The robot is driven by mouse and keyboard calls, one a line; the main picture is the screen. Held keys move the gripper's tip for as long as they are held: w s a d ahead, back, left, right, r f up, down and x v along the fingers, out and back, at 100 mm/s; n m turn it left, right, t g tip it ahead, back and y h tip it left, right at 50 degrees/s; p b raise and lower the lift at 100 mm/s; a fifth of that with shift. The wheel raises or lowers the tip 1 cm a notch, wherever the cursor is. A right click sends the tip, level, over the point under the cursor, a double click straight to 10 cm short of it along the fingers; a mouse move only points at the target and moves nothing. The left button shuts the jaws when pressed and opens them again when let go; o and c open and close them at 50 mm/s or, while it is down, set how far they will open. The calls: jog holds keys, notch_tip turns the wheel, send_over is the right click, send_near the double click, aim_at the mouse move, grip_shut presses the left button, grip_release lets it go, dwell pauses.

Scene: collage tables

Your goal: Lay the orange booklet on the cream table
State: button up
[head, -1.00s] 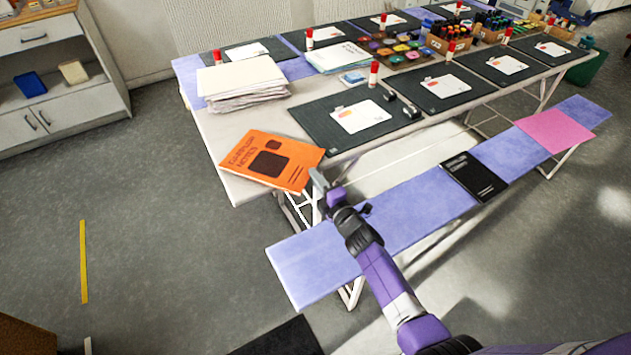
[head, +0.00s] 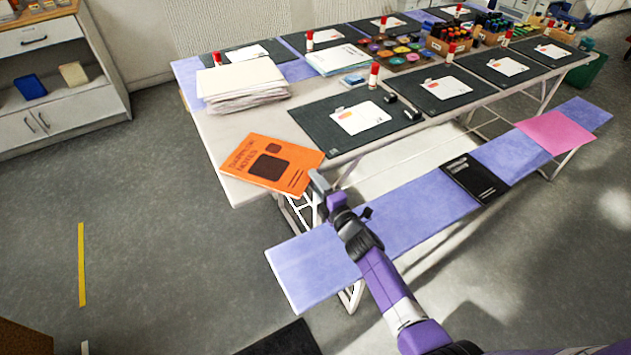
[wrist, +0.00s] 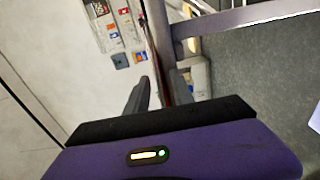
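The orange booklet (head: 262,152) lies cover up across the near left corner of the cream table (head: 240,190). Its lower right corner reaches the table's near edge and seems to stick out slightly. My gripper (head: 318,182) is just beyond that edge, close beside this corner. In the wrist view, the two fingers of my gripper (wrist: 160,78) stand apart with a gap between them. A thin dark reddish edge runs within the gap, probably the booklet seen edge-on. I cannot tell whether a finger touches it.
A paper stack (head: 240,85) and a dark mat (head: 322,133) with a white card flank the booklet on the table. A lilac bench (head: 410,212) with a black booklet (head: 474,178) runs along the near side, under my arm.

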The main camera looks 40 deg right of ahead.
jog(key=r+p+v, duration=0.1)
jog(key=v, duration=1.1)
jog(key=shift+r+p, duration=0.2)
jog(key=shift+p, duration=0.15)
